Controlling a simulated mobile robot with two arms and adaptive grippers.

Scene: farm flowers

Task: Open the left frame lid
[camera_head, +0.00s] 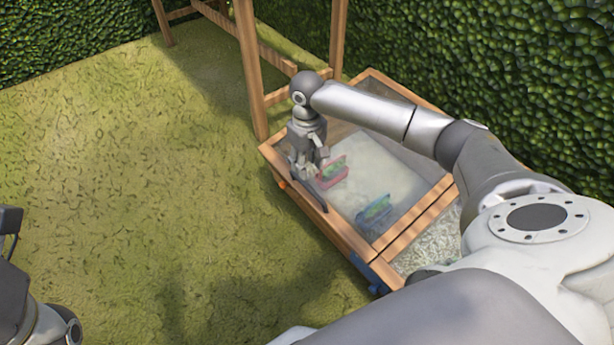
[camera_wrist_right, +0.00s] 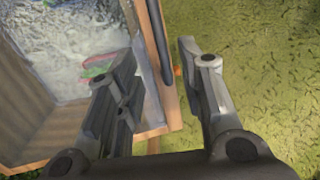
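The left frame lid (camera_head: 385,155) is a clear pane in a wooden border on the wooden cold frame (camera_head: 345,232), and it appears down. A dark bar-like handle (camera_head: 313,195) lies along its front edge. My right gripper (camera_head: 312,172) points down at that edge, beside the handle. In the right wrist view my right gripper (camera_wrist_right: 165,85) has its fingers apart, one over the pane and one outside over the grass. The wooden edge and the dark handle (camera_wrist_right: 158,38) lie between them. Whether a finger touches is unclear. Part of my left arm shows at the lower left; its fingers are not discernible.
A pink planter (camera_head: 332,174) and a blue planter (camera_head: 373,212) with green plants show through the pane. A wooden divider (camera_head: 420,215) separates a pale gravelly right section (camera_head: 428,248). Wooden posts (camera_head: 248,70) and hedges stand behind. Open grass (camera_head: 140,180) lies to the left.

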